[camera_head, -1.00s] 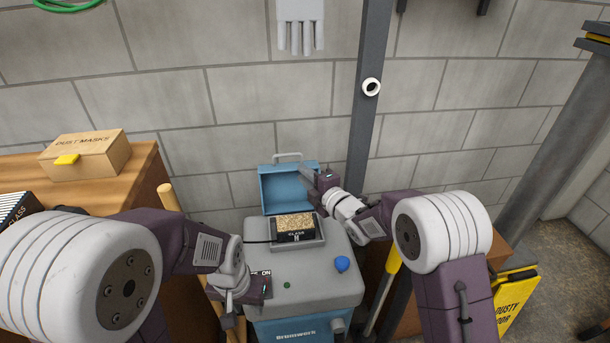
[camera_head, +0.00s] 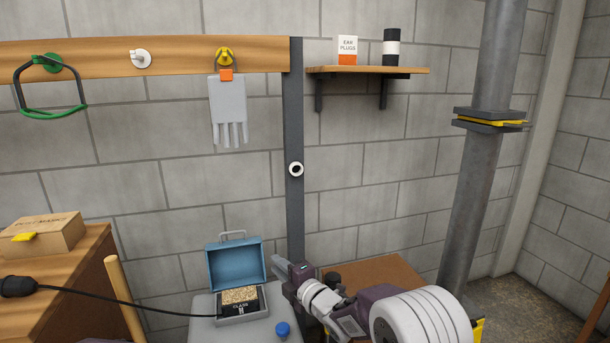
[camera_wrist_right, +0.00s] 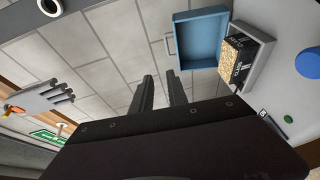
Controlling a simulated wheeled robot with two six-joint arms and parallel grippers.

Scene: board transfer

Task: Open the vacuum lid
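The grey vacuum (camera_head: 204,304) stands at the bottom middle of the head view. Its blue lid (camera_head: 236,263) is swung up and back, with a grey handle at its top edge. The filter box (camera_head: 238,299), marked CLASS, sits in the opening. In the right wrist view the lid (camera_wrist_right: 201,40) and the filter box (camera_wrist_right: 236,58) are at upper right. My right gripper (camera_head: 276,264) is just right of the lid, apart from it. Its two fingers (camera_wrist_right: 160,92) are spread with nothing between them. My left gripper is outside these views.
A blue knob (camera_head: 283,329) sits on the vacuum's top. A black cable (camera_head: 100,300) runs to the vacuum from the left. A cardboard box (camera_head: 45,237) is on the wooden bench at left. A dark post (camera_head: 294,120) rises behind my right gripper.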

